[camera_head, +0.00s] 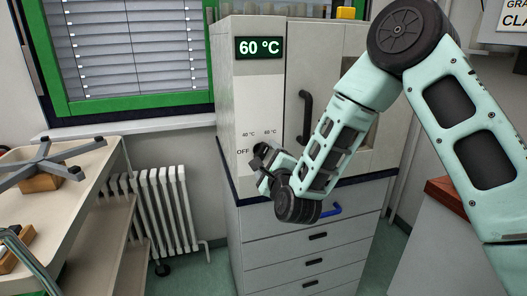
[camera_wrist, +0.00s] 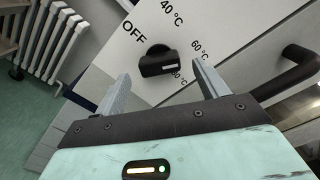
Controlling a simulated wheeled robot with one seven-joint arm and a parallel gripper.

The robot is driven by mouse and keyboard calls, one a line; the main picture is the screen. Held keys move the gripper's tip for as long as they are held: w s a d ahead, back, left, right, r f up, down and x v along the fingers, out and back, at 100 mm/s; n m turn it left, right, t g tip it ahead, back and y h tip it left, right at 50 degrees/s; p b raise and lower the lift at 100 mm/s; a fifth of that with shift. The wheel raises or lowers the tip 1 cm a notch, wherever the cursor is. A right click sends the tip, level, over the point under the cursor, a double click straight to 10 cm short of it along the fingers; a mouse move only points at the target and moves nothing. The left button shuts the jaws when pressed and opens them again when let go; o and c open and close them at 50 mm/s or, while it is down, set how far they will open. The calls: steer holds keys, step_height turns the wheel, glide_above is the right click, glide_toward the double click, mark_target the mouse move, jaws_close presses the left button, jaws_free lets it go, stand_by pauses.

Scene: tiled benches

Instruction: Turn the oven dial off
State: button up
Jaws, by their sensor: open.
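The oven (camera_head: 262,90) is a light grey cabinet with a green display (camera_head: 259,48) reading 60 °C. Its black dial (camera_wrist: 157,62) sits on the front panel, ringed by OFF, 40 °C, 60 °C and another partly covered temperature label. In the wrist view, the dial's light mark is at its right end, away from OFF. My gripper (camera_wrist: 161,71) is open, with one finger to each side of the dial in the picture and nothing held. I cannot tell whether the fingers touch the panel. In the head view, my gripper (camera_head: 263,168) is at the panel's lower left and largely hides the dial.
A dark oven door handle (camera_head: 304,115) stands right of the dial, close to my arm. Drawers (camera_head: 300,255) with handles, one blue, lie below. A white radiator (camera_head: 160,215) and a bench (camera_head: 70,165) with a stand are at left. A red-brown-edged counter is at right.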

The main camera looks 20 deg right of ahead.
mark_target(263, 155)
steer(key=shift+w+p, duration=0.3)
steer(key=shift+w, duration=1.25)
steer(key=c, duration=1)
